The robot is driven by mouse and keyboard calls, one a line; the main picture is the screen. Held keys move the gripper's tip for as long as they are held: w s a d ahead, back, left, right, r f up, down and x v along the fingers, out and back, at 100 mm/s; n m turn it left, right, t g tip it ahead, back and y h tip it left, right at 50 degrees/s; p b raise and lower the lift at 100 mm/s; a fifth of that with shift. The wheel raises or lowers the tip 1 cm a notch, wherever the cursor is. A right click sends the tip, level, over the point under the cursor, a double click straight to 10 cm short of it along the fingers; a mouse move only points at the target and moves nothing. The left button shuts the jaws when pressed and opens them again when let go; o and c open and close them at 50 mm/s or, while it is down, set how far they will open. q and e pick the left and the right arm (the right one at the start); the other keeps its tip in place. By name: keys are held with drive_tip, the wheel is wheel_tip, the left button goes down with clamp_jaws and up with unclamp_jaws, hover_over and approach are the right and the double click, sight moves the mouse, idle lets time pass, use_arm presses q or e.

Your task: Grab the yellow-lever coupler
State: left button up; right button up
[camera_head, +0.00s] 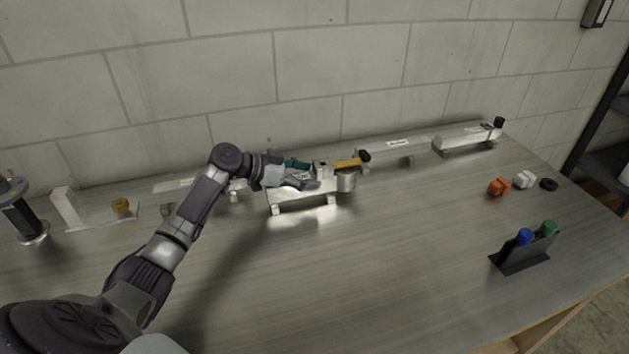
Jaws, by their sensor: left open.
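The yellow lever (348,162) with a black tip shows near the middle of the head view. It points right from a silver coupler body (322,170) on a small aluminium trailer (303,199). A round metal cylinder (346,182) is under the lever. A teal part (297,164) lies just left of the coupler. My left gripper (307,180) is open, directly left of the coupler body and over the trailer. It hides part of the trailer top; whether it touches the coupler I cannot tell. My right gripper is not in view.
Another trailer (465,139) with a black knob stands at the back right. Orange (498,187) and white (524,180) blocks, a black ring (549,184) and a pen holder (521,260) are at right. A brick wall runs behind. The table's front middle is clear.

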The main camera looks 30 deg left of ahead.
use_arm(q)
drive_tip(key=shift+c, duration=0.2)
clamp_jaws()
drive_tip(key=shift+a+r, duration=0.1)
drive_tip(key=shift+r, duration=0.05)
drive_tip(key=shift+r, duration=0.1)
